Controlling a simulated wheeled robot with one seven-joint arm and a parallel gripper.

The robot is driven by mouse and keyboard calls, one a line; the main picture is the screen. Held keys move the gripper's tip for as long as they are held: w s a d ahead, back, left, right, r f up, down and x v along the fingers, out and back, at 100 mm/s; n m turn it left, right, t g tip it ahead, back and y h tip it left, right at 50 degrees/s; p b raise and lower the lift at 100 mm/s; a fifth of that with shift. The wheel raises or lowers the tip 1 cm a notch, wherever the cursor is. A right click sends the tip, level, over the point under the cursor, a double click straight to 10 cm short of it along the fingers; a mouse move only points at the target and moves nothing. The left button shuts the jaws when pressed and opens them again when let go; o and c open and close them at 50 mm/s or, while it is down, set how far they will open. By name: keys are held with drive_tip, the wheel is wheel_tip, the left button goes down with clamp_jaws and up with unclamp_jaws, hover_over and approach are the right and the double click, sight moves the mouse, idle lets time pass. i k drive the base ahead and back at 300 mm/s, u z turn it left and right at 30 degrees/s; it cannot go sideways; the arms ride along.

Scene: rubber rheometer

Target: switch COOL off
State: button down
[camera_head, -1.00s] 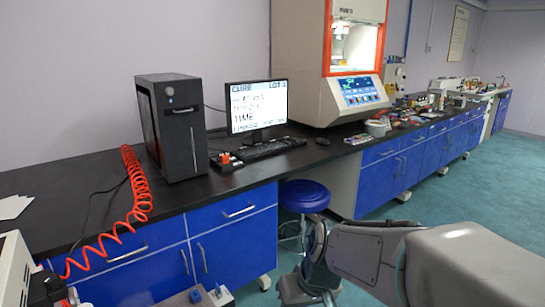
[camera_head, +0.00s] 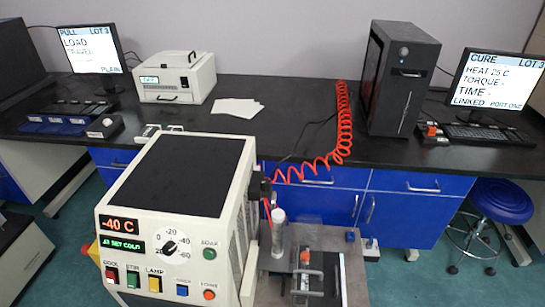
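The COOL switch (camera_head: 111,274) is a red rocker at the lower left of the front panel of a cream cold-bath machine (camera_head: 175,225) in the head view. Its label reads COOL. I cannot tell from here which way the rocker is tipped. Beside it are a green STIR switch (camera_head: 133,279) and a yellow LAMP switch (camera_head: 155,284). A red display (camera_head: 120,224) reads -40 C, above a green text display (camera_head: 122,245). A black dial (camera_head: 170,248) sits in the middle of the panel. My gripper is not in view.
A clear cylinder (camera_head: 279,232) and small fixtures stand on a grey plate right of the machine. A coiled red hose (camera_head: 341,120) hangs behind it. A long black bench (camera_head: 290,100) runs along the wall, and a blue stool (camera_head: 500,202) stands at right.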

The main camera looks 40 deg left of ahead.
sight(111, 277)
drive_tip(key=u, duration=3.2)
drive_tip(key=k, duration=0.65)
drive_tip(key=u, duration=0.35)
drive_tip(key=i, duration=1.4)
drive_tip(key=z, duration=0.5)
